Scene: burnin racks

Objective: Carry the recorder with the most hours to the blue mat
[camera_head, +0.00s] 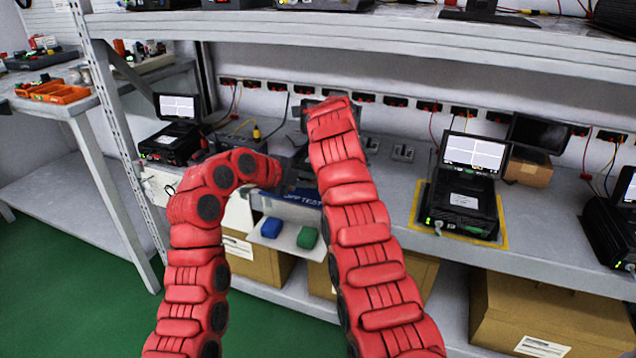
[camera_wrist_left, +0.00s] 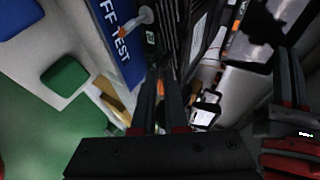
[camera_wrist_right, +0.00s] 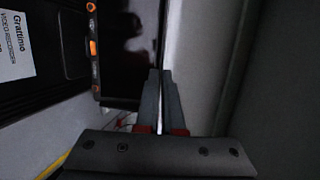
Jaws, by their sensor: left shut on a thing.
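My left gripper (camera_head: 287,186) is at the front of the middle shelf, beside the blue mat (camera_head: 284,199) with "TEST" lettering. The left wrist view shows it shut on the front of a dark, ribbed recorder (camera_wrist_left: 182,28), mostly hidden in the head view. My right gripper (camera_wrist_right: 159,95) looks shut next to a dark screen's edge, beside a recorder labelled "Grattimo" (camera_wrist_right: 38,58); my arm hides it in the head view. Other recorders with screens stand at the left (camera_head: 172,146), on a yellow-edged spot (camera_head: 462,205), and at the far right (camera_head: 612,232). Hour readings are not legible.
A white tray (camera_head: 283,248) with a blue block (camera_head: 271,227) and a green block (camera_head: 307,238) sits below the mat. Cardboard boxes (camera_head: 540,310) stand on the lower shelf. An upper shelf (camera_head: 400,32) hangs overhead; cables run along the back wall.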

